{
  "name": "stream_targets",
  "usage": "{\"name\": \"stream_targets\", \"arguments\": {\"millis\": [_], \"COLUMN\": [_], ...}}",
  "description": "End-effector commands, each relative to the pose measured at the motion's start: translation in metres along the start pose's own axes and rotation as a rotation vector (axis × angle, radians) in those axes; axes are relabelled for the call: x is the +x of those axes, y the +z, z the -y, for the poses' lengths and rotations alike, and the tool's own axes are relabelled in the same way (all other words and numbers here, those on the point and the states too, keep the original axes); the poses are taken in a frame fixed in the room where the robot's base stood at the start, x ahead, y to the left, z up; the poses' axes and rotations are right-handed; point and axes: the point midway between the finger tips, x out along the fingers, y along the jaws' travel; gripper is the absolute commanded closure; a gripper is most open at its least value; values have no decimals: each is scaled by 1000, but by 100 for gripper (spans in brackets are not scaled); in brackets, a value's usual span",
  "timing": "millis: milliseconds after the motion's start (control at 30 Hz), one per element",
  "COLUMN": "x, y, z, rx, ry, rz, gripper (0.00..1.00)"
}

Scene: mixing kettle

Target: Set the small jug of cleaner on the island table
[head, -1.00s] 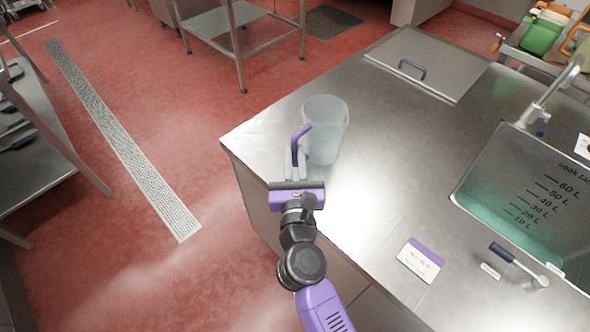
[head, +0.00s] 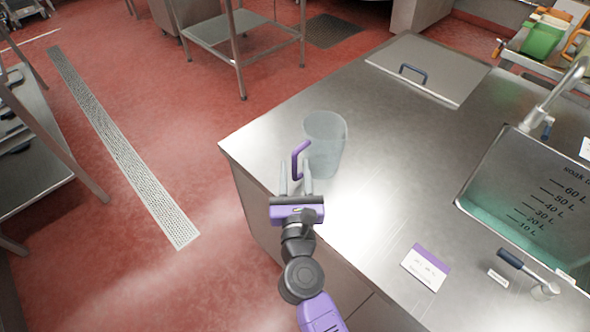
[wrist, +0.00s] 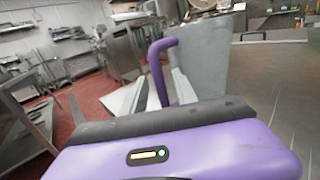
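The small jug (head: 325,147) is translucent and pale with a purple handle. It looks upright on the steel island table (head: 375,130), near the table's left corner. Its handle (head: 300,160) points toward my gripper (head: 296,178). My gripper reaches in over the table's front left edge. Its two fingers are apart, one on each side of the handle's lower end, with visible gaps. The wrist view also shows the handle (wrist: 159,70) between the spread fingers (wrist: 160,90) and the jug's side (wrist: 205,65) close behind. Any contents are unclear, and contact under the base cannot be seen closely.
A sink (head: 530,195) with litre marks and greenish liquid lies to the right. A lid with a handle (head: 428,75) is at the back. The table between is clear.

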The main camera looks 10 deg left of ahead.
Motion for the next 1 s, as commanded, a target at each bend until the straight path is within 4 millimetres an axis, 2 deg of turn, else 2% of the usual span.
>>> {"name": "stream_targets", "arguments": {"millis": [267,367,700,833,1000], "x": [-5,-19,-88,-106,-118], "y": [2,2,1,1,2], "z": [0,0,1,1,0], "rx": [-1,-3,-2,-2,0], "ry": [1,2,2,1,0], "rz": [0,0,0,0,0], "gripper": [65,65,65,65,65]}}
